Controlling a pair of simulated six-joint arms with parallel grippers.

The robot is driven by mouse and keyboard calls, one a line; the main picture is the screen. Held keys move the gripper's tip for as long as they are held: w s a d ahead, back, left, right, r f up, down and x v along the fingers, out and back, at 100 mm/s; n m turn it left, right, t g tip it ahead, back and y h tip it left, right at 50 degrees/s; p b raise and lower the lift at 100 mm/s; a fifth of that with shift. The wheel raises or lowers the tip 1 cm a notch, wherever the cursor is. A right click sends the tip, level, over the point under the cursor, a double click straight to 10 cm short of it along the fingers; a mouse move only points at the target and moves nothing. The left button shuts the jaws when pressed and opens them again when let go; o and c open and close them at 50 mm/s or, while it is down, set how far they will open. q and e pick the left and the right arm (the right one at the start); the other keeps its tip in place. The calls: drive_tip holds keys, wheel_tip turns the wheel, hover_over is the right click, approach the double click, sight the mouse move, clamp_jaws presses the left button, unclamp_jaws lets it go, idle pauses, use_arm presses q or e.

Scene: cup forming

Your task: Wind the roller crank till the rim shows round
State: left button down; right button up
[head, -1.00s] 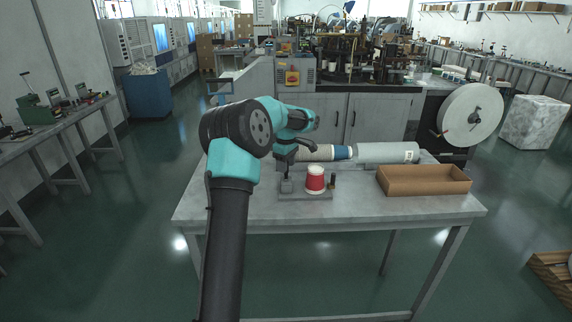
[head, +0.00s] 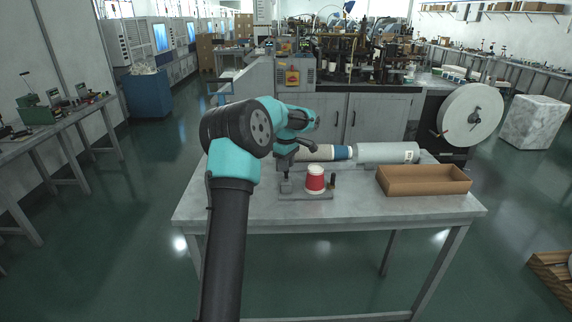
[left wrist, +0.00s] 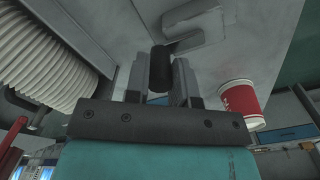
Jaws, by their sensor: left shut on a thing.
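The red-and-white paper cup (head: 314,182) stands on a small grey fixture plate (head: 318,196) on the table. It also shows in the left wrist view (left wrist: 240,101). My left gripper (head: 286,173) is just left of the cup, pointing down over the fixture's left end. In the left wrist view my gripper's two fingers (left wrist: 160,82) are closed around the crank's dark cylindrical knob (left wrist: 160,68). A grey crank arm (left wrist: 193,37) shows beyond the knob. The cup's rim is too small to judge its roundness. My right gripper does not show.
A brown open tray (head: 424,190) stands at the table's right. A small dark post (head: 333,181) stands right of the cup. The front of the table (head: 350,212) is clear.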

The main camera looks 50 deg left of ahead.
use_arm(q)
drive_tip(key=shift+d, duration=0.1)
